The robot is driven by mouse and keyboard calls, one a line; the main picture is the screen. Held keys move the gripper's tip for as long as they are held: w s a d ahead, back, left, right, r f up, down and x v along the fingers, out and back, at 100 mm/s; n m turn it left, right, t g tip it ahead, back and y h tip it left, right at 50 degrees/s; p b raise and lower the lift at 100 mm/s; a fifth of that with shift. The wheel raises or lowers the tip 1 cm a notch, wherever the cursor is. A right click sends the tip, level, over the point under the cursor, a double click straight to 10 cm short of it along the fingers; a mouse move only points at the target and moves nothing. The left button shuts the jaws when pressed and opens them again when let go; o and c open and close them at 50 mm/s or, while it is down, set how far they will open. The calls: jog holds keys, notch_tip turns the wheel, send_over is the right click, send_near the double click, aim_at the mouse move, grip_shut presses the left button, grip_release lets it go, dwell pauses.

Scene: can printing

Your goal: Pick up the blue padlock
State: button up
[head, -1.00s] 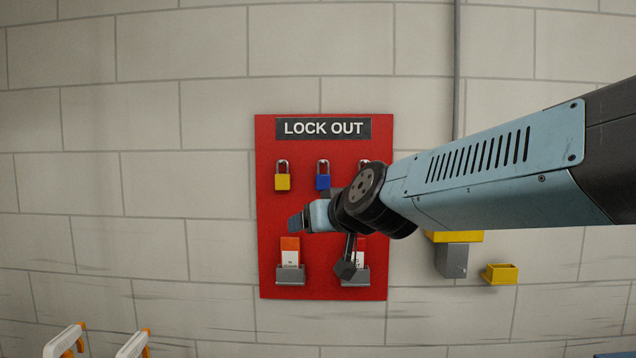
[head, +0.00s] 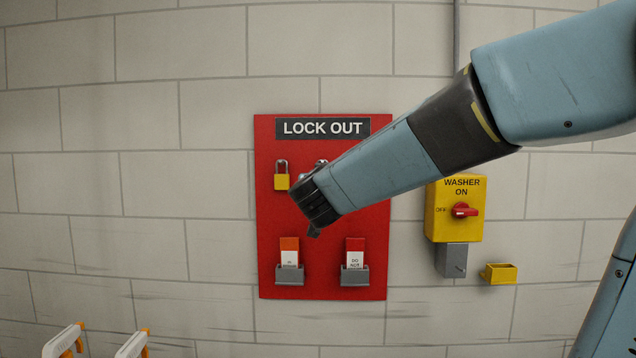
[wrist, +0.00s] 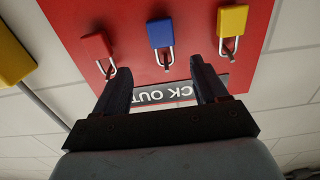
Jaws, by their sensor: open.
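The blue padlock (wrist: 160,34) hangs by its silver shackle from a peg on the red lockout board (wrist: 80,30). The wrist view shows it upside down, between a red padlock (wrist: 96,46) and a yellow padlock (wrist: 232,20). My gripper (wrist: 160,65) is open and empty. Its two dark fingers stand apart either side of the blue padlock's line, with the shackle's peg end near the gap; touching cannot be told. In the head view my arm covers the blue padlock's body, with only the top of a shackle showing. My fingers are largely hidden there too.
In the head view the yellow padlock hangs left of my wrist. Two tag holders (head: 289,276) (head: 355,277) with tags sit low on the board. A yellow washer switch box (head: 456,225) and a small yellow tray (head: 499,273) are at right. The wall at left is clear.

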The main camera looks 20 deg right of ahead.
jog(key=x, duration=0.9)
jog(key=shift+w+a, duration=0.2)
jog(key=shift+w, duration=0.1)
jog(key=c, duration=1.2)
jog(key=v, duration=0.6)
jog(key=r+v, duration=0.1)
jog(key=v, duration=1.1)
jog(key=shift+r, duration=0.35)
